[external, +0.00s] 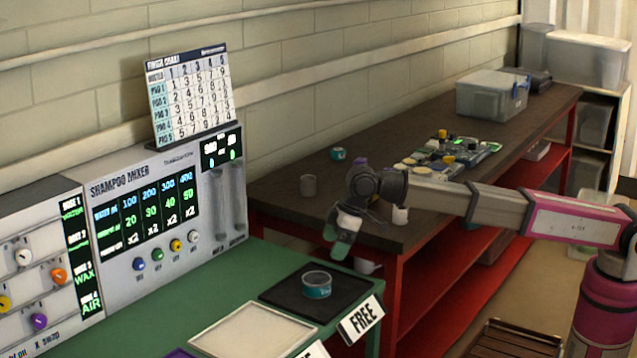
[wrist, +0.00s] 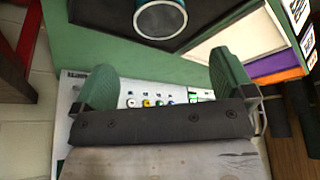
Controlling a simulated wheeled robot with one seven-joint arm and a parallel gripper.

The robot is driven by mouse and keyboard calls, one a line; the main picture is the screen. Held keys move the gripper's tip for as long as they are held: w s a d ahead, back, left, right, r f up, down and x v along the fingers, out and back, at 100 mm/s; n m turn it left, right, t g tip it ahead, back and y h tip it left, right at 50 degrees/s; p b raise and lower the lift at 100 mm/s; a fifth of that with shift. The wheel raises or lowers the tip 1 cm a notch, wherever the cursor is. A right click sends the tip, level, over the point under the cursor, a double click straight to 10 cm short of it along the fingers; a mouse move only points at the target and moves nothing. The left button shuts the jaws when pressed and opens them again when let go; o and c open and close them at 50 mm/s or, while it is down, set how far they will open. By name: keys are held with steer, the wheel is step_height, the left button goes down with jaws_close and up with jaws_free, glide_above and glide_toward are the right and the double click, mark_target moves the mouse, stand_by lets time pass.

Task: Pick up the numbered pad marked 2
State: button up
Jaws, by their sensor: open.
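No pad with a readable 2 shows in either view. Several round cream and yellow pieces (external: 422,160) lie on a cluttered tray or board on the brown workbench in the external view; they are too small to read any number. My gripper (external: 342,240) hangs over the gap between the green counter and the workbench, fingers pointing down. In the wrist view my gripper (wrist: 165,85) has its two green fingers wide apart with nothing between them. A teal-banded round tin (external: 317,286) stands on the black mat; it also shows at the top of the wrist view (wrist: 160,18), beyond the fingers.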

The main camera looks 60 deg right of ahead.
steer(key=shift+c, duration=1)
